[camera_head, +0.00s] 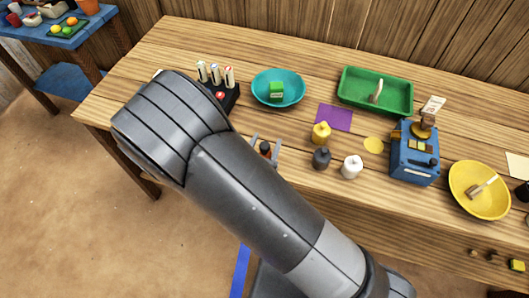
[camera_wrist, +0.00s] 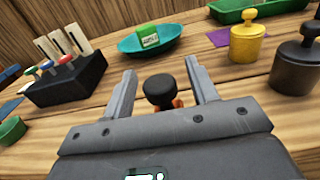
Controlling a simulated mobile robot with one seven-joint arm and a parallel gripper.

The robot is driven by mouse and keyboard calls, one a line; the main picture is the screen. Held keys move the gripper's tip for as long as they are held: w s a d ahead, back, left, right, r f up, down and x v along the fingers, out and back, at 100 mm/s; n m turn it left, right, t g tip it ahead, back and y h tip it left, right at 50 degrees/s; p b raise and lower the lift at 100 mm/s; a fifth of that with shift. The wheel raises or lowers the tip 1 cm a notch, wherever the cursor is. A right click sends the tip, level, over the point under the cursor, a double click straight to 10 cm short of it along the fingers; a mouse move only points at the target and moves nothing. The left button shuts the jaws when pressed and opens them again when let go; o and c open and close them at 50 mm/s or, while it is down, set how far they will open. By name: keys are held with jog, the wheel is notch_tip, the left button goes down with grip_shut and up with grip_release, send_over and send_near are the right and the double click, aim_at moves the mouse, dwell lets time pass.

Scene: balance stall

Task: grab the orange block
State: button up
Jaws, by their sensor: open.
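My gripper (camera_wrist: 161,70) is open, low over the front part of the wooden table; it also shows in the head view (camera_head: 266,142), partly behind my arm. Between its fingers, apart from both as far as I can see, is a small orange thing (camera_wrist: 177,103) with a round black knob (camera_wrist: 158,89) on top. Its lower part is hidden by my gripper's body, so I cannot tell whether it is a block. In the head view it is a small dark and reddish spot (camera_head: 265,149). No other orange block is plain on this table.
Behind are a teal bowl (camera_head: 262,97) with a green block (camera_head: 277,90) and a black holder (camera_wrist: 72,85) with several pale sticks. To the right stand yellow (camera_head: 321,133), dark (camera_head: 321,158) and white (camera_head: 351,167) knobbed weights. A blue device (camera_head: 413,160) stands farther right.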

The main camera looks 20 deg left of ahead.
jog(key=shift+w, duration=0.45)
jog(key=c, duration=1.1)
